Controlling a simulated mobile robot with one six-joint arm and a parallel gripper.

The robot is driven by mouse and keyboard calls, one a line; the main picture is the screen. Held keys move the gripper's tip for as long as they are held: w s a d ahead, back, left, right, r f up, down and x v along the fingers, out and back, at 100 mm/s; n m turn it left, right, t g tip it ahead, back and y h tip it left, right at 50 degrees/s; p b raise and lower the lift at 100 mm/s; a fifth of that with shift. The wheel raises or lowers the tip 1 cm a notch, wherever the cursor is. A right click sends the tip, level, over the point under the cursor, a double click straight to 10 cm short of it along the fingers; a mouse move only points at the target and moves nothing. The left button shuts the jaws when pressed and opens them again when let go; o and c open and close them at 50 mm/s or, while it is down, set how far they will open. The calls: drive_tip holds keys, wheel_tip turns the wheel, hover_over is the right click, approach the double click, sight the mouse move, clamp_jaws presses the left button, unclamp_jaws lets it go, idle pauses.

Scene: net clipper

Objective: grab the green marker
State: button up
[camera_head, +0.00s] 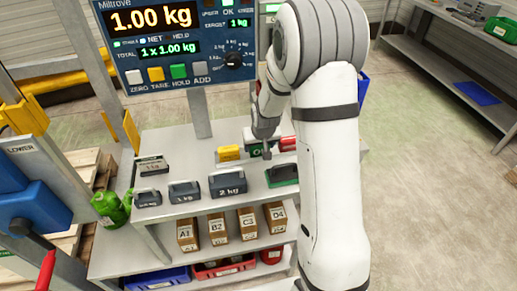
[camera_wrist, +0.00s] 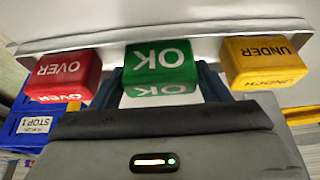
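The green marker, a block lettered OK (camera_wrist: 160,66), is in the middle of the wrist view. In the head view the green OK block (camera_head: 257,153) is partly hidden behind my arm's end. My gripper (camera_wrist: 160,92) has its dark blue fingers at the left and right of the block's lower part. They look spread, with the block between their tips; contact cannot be made out. In the head view my gripper (camera_head: 267,153) is small over the upper shelf and its fingers are unclear.
A red OVER block (camera_wrist: 66,74) and a yellow UNDER block (camera_wrist: 262,62) stand close on either side. On the shelf (camera_head: 185,150) are several grey weights, including a 2 kg one (camera_head: 228,184), and a dark green item (camera_head: 283,174). A display panel (camera_head: 180,45) stands above.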

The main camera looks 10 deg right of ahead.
drive_tip(key=c, duration=0.6)
drive_tip(key=shift+r, duration=0.1)
